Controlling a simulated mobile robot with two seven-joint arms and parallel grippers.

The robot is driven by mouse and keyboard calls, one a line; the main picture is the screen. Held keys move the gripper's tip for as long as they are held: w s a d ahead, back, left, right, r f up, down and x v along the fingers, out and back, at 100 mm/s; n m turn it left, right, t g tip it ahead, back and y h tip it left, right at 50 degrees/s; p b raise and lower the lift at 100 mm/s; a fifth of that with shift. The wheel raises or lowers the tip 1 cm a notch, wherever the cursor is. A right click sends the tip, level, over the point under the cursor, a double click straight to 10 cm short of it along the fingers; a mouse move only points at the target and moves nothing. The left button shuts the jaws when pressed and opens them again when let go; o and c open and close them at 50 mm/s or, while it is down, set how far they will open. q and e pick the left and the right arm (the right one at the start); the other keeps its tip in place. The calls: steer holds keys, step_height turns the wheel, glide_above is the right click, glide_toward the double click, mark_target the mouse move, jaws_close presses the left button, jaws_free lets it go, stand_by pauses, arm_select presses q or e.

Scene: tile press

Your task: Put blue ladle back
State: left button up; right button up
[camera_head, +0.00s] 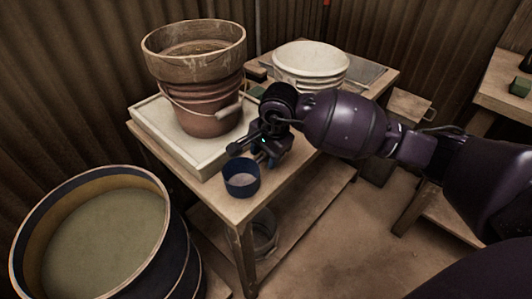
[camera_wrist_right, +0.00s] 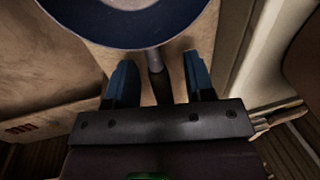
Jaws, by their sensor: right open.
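The blue ladle (camera_head: 241,183) has a round dark blue bowl with a pale inside and stands at the near corner of the wooden table (camera_head: 238,208). In the right wrist view its bowl (camera_wrist_right: 135,38) fills the top, and its grey and dark handle runs down between my fingers. My right gripper (camera_head: 266,151) is just behind the bowl, low over the table. It is open, with its blue fingers (camera_wrist_right: 160,62) on either side of the handle and a gap on each side. The handle is mostly hidden in the head view. My left gripper is not in view.
A white tray (camera_head: 158,135) holds stacked terracotta pots with a wire-handled bucket (camera_head: 205,117). A large barrel of murky liquid (camera_head: 108,240) stands at lower left. A side bench (camera_head: 492,92) is at right.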

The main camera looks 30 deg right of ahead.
step_height(320, 180, up, 12)
steer(key=s+d+p, duration=0.1)
steer(key=s+p, duration=0.1)
steer(key=shift+p, duration=0.35)
steer(key=shift+s+f, duration=0.1)
